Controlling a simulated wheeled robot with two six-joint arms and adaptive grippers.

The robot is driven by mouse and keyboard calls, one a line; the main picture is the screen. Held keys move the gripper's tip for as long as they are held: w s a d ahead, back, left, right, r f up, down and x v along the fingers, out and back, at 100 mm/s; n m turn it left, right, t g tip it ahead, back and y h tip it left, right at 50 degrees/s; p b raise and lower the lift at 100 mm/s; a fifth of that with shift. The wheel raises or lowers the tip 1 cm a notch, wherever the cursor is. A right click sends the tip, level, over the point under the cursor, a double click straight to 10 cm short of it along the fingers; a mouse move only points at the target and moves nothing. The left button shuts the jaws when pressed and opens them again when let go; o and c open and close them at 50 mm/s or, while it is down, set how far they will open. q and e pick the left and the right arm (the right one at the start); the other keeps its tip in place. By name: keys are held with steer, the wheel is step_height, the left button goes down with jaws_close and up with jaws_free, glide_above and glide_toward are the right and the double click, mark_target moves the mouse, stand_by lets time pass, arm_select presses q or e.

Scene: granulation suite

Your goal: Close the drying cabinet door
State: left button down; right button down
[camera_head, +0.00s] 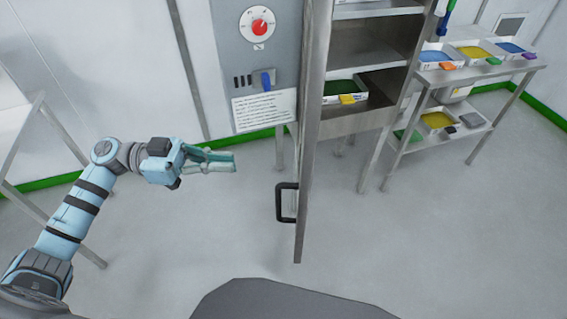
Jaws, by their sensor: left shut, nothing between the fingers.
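The drying cabinet (372,44) stands at the upper middle, with metal shelves inside. Its door (312,120) is open and swung out toward me, seen almost edge-on. A black handle (280,202) sticks out from the left face of the door near its lower end. My left gripper (233,162) is shut and empty, to the left of the door and apart from the handle, a little higher in the picture. My right gripper is not in view.
A control panel (252,60) with a red dial is left of the door. A shelf cart (440,77) with several trays stands at the right. A metal table (12,125) is at the left. Open floor (440,240) lies right of the door.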

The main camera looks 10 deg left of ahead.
arm_select(q)
steer(key=w+d, duration=0.2)
steer(key=d, duration=0.9)
steer(key=shift+w+d+p, duration=0.15)
steer(key=shift+d+p, duration=0.1)
steer(key=shift+p, duration=0.15)
steer(key=shift+w, duration=0.1)
